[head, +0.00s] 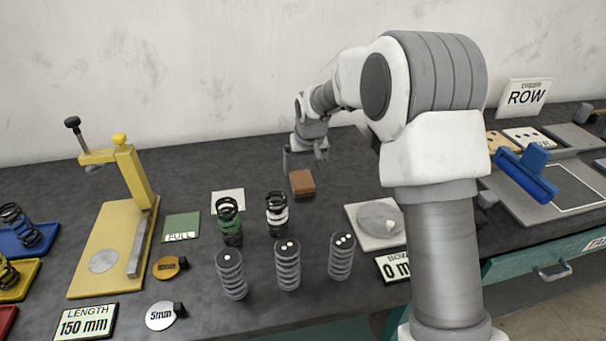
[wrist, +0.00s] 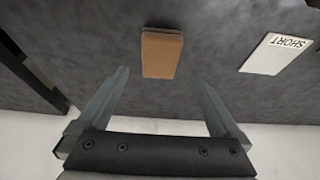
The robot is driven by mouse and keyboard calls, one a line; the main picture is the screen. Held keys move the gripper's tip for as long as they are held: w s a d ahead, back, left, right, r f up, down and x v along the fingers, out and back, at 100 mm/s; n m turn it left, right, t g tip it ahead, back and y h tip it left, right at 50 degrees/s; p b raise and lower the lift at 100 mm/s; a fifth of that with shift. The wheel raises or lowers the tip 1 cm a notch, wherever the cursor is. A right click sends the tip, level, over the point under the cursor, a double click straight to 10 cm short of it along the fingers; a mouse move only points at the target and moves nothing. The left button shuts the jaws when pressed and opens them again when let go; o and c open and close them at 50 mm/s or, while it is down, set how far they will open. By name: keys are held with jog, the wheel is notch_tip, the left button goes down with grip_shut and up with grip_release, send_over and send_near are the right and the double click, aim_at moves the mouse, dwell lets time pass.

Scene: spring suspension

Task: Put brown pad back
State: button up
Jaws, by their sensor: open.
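The brown pad (head: 302,183) is a small brown block lying on the dark worktop, near the back and middle in the head view. In the wrist view the brown pad (wrist: 162,53) lies just beyond the fingertips, roughly between their lines. My gripper (head: 305,158) is above and behind the pad, apart from it. In the wrist view my gripper (wrist: 160,72) has its two fingers spread wide with nothing between them.
A white SHORT card (wrist: 277,54) lies right of the pad in the wrist view. Springs, including a green one (head: 229,221) and a black-and-white one (head: 277,213), stand in front of the pad. A yellow press (head: 113,250) stands left. A white plate with a disc (head: 352,212) lies right.

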jog(key=s+d+r+m, duration=0.1)
jog(key=s+d+r, duration=0.3)
jog(key=s+r, duration=0.55)
jog(key=s+d+r, duration=0.5)
jog(key=s+r, duration=0.3)
jog(key=s, duration=0.3)
jog(key=s+d+f, duration=0.1)
jog(key=s+d, duration=0.1)
jog(key=s, duration=0.6)
jog(key=s+d+f+m+t, duration=0.1)
jog(key=s, duration=0.8)
jog(key=shift+s+d+h, duration=0.25)
jog(key=shift+d+h, duration=0.1)
jog(key=shift+h, duration=0.05)
notch_tip(320, 180, up, 5)
jog(key=p, duration=0.5)
jog(key=shift+r+p, duration=0.15)
jog(key=shift+p, duration=0.15)
